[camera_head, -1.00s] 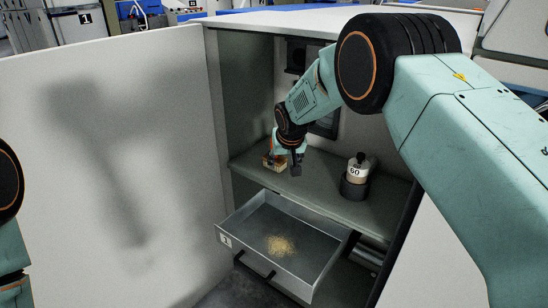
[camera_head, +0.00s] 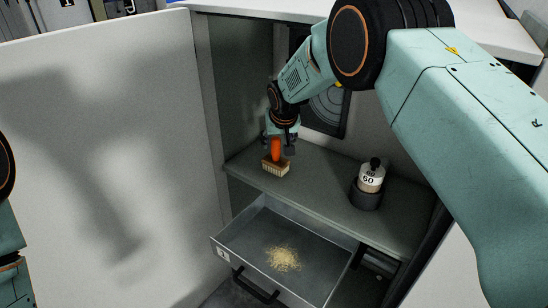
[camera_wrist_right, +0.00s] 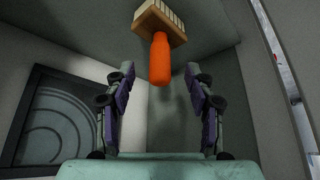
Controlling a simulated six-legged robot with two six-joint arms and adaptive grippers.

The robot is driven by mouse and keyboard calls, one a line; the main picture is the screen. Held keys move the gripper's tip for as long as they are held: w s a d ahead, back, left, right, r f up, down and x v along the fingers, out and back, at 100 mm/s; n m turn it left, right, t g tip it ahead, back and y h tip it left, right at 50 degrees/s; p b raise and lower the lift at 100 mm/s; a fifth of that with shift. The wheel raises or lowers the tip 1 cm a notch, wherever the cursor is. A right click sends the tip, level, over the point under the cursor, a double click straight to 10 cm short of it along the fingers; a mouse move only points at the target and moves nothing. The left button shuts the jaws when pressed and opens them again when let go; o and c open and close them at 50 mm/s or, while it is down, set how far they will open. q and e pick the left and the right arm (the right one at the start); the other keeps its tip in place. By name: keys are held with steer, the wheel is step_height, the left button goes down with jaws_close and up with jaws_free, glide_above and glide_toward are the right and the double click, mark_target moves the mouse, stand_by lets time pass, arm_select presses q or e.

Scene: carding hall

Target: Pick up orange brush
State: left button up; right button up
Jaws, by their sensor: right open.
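The orange brush stands upright on the shelf (camera_head: 325,200) inside the cabinet. Its orange handle (camera_head: 276,149) points up and its pale bristle block (camera_head: 275,168) is at the bottom. My right gripper (camera_head: 280,150) is at the handle from above. In the right wrist view the orange handle (camera_wrist_right: 160,60) lies between the two spread fingers of my right gripper (camera_wrist_right: 161,85), with a gap on each side, so the gripper is open. My left gripper is not in view; only part of my left arm shows at the left edge.
A bottle marked 60 (camera_head: 370,179) stands in a dark holder (camera_head: 366,198) on the shelf to the right. Below, an open metal drawer (camera_head: 318,278) with a pile of yellowish grains (camera_head: 283,258) juts out. A large white door panel (camera_head: 150,100) stands left.

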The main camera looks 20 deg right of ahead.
mark_target(276, 152)
steer(key=x, duration=0.2)
steer(key=shift+d+f+b, duration=0.25)
steer(key=shift+f+b, duration=0.05)
steer(key=shift+f, duration=0.05)
steer(key=shift+s+a, duration=0.1)
steer(key=shift+a+f+b, duration=0.1)
steer(key=shift+f+b, duration=0.25)
steer(key=shift+b, duration=0.15)
steer(key=b+x, duration=0.1)
steer(key=x, duration=0.2)
steer(key=shift+w+f+b, duration=0.15)
steer(key=shift+w+b, duration=0.2)
steer(key=shift+w, duration=0.05)
steer(key=shift+w+f, duration=0.1)
steer(key=shift+f, duration=0.1)
steer(key=shift+w, duration=0.1)
steer(key=shift+w+f, duration=0.1)
steer(key=shift+c, duration=0.2)
